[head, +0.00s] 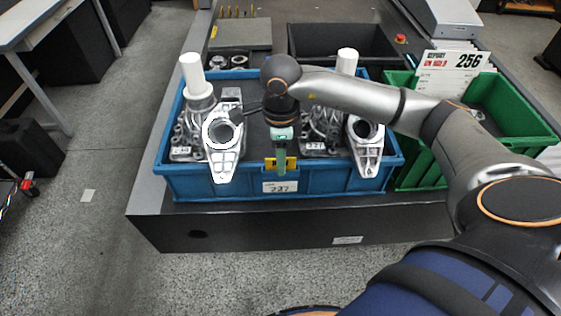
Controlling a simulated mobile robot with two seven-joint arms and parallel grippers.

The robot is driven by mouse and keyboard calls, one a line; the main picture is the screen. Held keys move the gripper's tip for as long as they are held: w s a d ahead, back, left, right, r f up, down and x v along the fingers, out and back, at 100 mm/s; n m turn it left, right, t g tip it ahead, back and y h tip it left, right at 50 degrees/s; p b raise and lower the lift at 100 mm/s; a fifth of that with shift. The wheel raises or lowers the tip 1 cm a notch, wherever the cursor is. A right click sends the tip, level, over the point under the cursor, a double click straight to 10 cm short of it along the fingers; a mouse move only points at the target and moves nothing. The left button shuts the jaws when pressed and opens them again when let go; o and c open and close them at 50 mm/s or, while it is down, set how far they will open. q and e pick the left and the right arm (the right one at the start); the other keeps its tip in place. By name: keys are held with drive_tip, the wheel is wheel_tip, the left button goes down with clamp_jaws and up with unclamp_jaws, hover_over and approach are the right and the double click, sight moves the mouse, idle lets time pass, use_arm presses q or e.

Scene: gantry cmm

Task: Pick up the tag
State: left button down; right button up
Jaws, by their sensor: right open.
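The gripper is open. I cannot tell whether the fingers touch the tag or stand around it. My left gripper is not in view.
Metal castings (222,135) with white cylinders stand in the blue crate on both sides of my gripper. A dark empty tray (345,42) lies behind.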

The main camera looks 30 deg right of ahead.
clamp_jaws()
idle(0.7)
drive_tip(key=shift+r, duration=0.55)
wheel_tip(320, 180, up, 2)
drive_tip(key=shift+w+r+b, duration=0.1)
drive_tip(key=shift+r+b, duration=0.05)
drive_tip(key=shift+b, duration=0.2)
drive_tip(key=w+a+r+p, duration=0.1)
drive_tip(key=w+a+r, duration=0.3)
drive_tip(key=r, duration=0.3)
drive_tip(key=w+a+r+p, duration=0.2)
drive_tip(key=w+a+r, duration=0.3)
drive_tip(key=w+r, duration=0.1)
drive_tip(key=shift+a+r, duration=0.3)
drive_tip(key=shift+r, duration=0.3)
